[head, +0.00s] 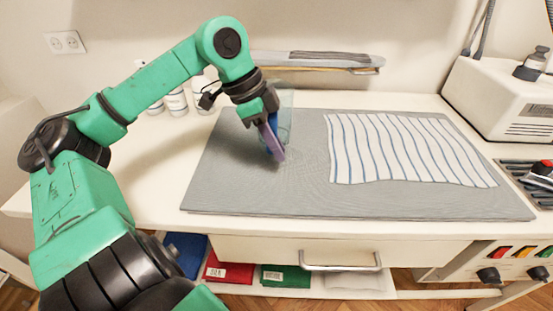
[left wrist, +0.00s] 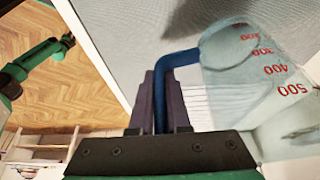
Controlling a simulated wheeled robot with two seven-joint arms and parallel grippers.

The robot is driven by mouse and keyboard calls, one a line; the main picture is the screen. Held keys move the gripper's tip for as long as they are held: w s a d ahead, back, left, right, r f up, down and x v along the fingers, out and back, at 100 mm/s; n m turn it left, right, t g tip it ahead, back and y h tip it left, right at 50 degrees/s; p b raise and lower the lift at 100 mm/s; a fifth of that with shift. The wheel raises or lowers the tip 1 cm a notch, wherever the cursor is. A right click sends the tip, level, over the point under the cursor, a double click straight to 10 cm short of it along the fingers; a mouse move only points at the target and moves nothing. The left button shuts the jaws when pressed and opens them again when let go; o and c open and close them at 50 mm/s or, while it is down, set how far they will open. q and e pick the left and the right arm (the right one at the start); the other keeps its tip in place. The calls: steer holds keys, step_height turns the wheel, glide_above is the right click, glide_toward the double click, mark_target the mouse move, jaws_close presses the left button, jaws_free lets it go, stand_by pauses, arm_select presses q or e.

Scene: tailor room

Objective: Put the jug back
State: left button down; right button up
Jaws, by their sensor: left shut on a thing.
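The jug (head: 287,99) is a clear measuring jug with a blue handle and red number marks. In the head view it is over the left part of the grey mat, partly hidden behind my left gripper (head: 274,143). In the left wrist view the jug (left wrist: 245,75) is at the right, with its blue handle between the fingers. My left gripper (left wrist: 163,105) is shut on this handle. I cannot tell whether the jug touches the mat. A green arm with a dark end (left wrist: 66,41), apparently my right, is far off and small; its jaws are unclear.
The grey mat (head: 330,205) has a striped cloth (head: 400,148) on its right part. Several white containers (head: 176,101) stand left of the mat. A padded board (head: 320,60) is behind it. A white machine (head: 500,98) is at the right. The mat's front is clear.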

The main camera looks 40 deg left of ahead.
arm_select(q)
steer(key=shift+f, duration=1.55)
steer(key=shift+f+b, duration=0.15)
steer(key=shift+b, duration=0.2)
steer(key=c, duration=0.9)
jaws_free()
steer(key=shift+r+p, duration=0.4)
steer(key=shift+p, duration=0.05)
steer(key=v, duration=1.1)
steer(key=shift+s+a+r+b, duration=0.1)
steer(key=shift+a+r+b, duration=0.05)
steer(key=shift+r+b, duration=0.15)
